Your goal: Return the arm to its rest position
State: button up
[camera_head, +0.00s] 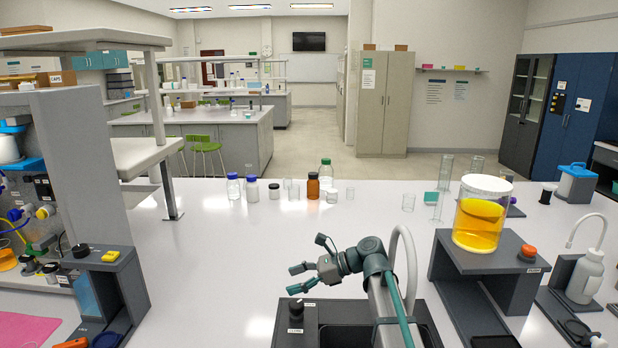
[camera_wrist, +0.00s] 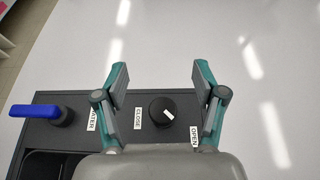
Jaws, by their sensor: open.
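My gripper (camera_head: 299,278) is at the front middle of the white bench, above the dark sink panel (camera_head: 328,318). Its teal and grey fingers are apart with nothing between them. In the wrist view my gripper (camera_wrist: 160,82) is open above the panel edge, and a black round knob (camera_wrist: 163,111) shows between the fingers, beside labels CLOSE and OPEN. A blue lever (camera_wrist: 42,112) is at the left of the panel, by a label partly hidden by a finger. In the head view the knob (camera_head: 295,306) stands below the fingers. I cannot tell the exact height gap.
A jar of yellow liquid (camera_head: 481,222) stands on a dark stand (camera_head: 470,264) to the right. A wash bottle (camera_head: 586,277) is further right. Several bottles and glasses, one an amber bottle (camera_head: 313,187), stand at the back. The bench (camera_head: 220,260) left of my gripper is clear.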

aim_at(296, 303)
notch_tip(296, 303, down, 9)
jog(key=shift+f, duration=0.15)
jog(key=shift+s+m+t+b, duration=0.3)
jog(key=shift+m+t+b, duration=0.6)
jog(key=shift+t+b, duration=0.15)
jog(key=m+t+h+b, duration=0.1)
jog(key=m+t+b, duration=0.1)
jog(key=m+t, duration=0.1)
jog(key=shift+t, duration=0.45)
jog(key=m+t, duration=0.1)
jog(key=m+t+h, duration=0.1)
jog(key=shift+w+r+m+h+b, duration=0.1)
jog(key=shift+r+m+h+b, duration=0.1)
jog(key=shift+m+h+b, duration=0.15)
jog(key=m+t+h+p, duration=0.1)
jog(key=m, duration=0.1)
jog(key=m+t+h+p, duration=0.1)
jog(key=t+h, duration=0.1)
jog(key=shift+w+r+m+h, duration=0.15)
jog(key=shift+m+h, duration=0.1)
jog(key=shift+m, duration=0.1)
jog(key=v, duration=0.1)
jog(key=b+v, duration=0.1)
jog(key=shift+s+d, duration=0.25)
jog(key=shift+s, duration=0.05)
jog(key=b, duration=0.2)
jog(key=shift+s+d+b, duration=0.1)
jog(key=shift+s+b, duration=0.1)
jog(key=shift+b, duration=0.2)
